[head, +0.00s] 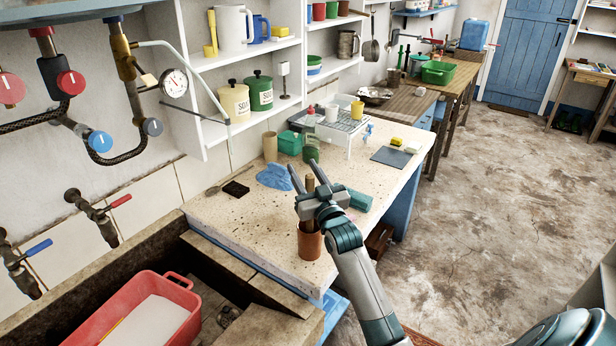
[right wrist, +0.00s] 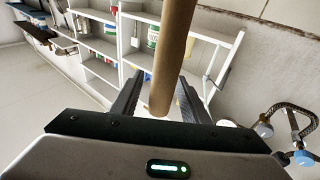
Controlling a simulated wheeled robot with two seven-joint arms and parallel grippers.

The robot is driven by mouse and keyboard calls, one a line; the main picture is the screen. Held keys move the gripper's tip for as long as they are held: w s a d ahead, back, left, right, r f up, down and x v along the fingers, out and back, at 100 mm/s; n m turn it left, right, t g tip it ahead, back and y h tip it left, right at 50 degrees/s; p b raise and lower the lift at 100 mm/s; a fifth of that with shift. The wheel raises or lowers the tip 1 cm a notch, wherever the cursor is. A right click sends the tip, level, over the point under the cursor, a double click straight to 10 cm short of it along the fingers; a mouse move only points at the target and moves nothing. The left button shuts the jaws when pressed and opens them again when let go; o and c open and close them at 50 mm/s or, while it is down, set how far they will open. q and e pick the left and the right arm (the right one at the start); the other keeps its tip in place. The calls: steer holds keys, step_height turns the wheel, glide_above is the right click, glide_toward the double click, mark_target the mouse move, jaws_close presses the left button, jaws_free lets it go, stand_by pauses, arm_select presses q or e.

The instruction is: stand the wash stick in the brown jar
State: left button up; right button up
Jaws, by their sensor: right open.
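The brown jar (head: 310,245) stands upright at the front edge of the speckled stone counter (head: 240,219). My right gripper (head: 303,170) is above the jar, with its fingers apart, pointing toward the wall. The wooden wash stick (head: 310,184) is upright between the fingers in the head view. In the right wrist view the stick (right wrist: 170,60) runs between the open fingers, with its rounded end near the palm. My left gripper is out of view.
A teal block (head: 358,200) lies right of the gripper, and a blue cloth (head: 274,177) and dark sponge (head: 236,189) lie left. A cardboard-coloured cup (head: 270,147) and green tub (head: 290,143) stand behind. A red basin (head: 150,312) sits in the trough at lower left.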

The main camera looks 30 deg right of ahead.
steer(key=shift+s+f, duration=0.1)
arm_select(q)
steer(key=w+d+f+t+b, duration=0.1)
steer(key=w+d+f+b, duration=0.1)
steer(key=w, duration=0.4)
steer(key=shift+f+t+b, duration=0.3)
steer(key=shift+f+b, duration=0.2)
steer(key=shift+b, duration=0.75)
arm_select(e)
steer(key=v, duration=1.7)
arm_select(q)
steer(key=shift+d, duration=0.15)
arm_select(e)
steer(key=shift+s, duration=0.1)
